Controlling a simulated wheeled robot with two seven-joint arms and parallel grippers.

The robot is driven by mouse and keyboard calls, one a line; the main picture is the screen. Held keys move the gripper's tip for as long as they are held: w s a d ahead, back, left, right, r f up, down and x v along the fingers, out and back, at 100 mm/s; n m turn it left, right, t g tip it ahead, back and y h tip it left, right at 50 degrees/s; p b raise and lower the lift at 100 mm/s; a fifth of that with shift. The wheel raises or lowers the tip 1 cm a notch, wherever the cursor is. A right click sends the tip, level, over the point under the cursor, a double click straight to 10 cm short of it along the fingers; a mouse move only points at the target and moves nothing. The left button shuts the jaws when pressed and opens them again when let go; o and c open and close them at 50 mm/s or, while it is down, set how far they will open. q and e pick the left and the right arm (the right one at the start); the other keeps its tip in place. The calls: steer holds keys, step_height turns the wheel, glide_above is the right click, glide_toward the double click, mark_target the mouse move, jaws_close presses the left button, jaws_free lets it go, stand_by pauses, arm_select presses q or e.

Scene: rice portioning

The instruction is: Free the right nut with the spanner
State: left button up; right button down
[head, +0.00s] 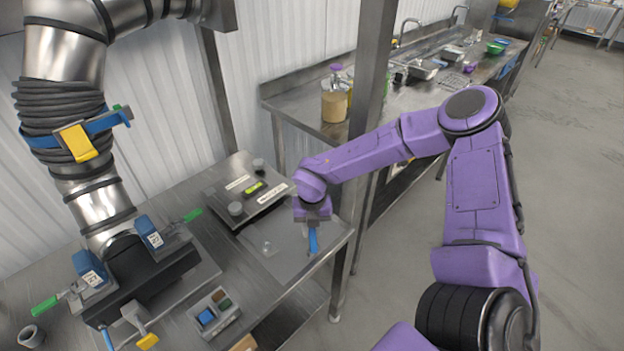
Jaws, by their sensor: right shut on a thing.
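My right gripper (313,211), at the end of my purple arm, points down over the right part of the steel table. It is shut on a blue-handled tool, which looks like the spanner (313,240), hanging below the jaws near the table's right edge. The spanner's head is too small to make out. A steel pipe comes down at the left into a dark clamp block (150,284) with blue blocks and green-handled levers. I cannot make out the right nut for certain; the gripper is well to the right of this block. My left gripper is out of view.
A dark plate (215,196) with round knobs, labels and a green level lies left of the gripper. A grey tray (228,325) of coloured pieces sits at the front. A steel post (366,90) stands behind my right arm, beside the sink counter (300,100).

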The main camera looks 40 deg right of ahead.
steer(key=shift+r, duration=0.15)
steer(key=shift+r+p, duration=1.55)
steer(key=shift+r, duration=0.4)
steer(key=shift+f, duration=0.1)
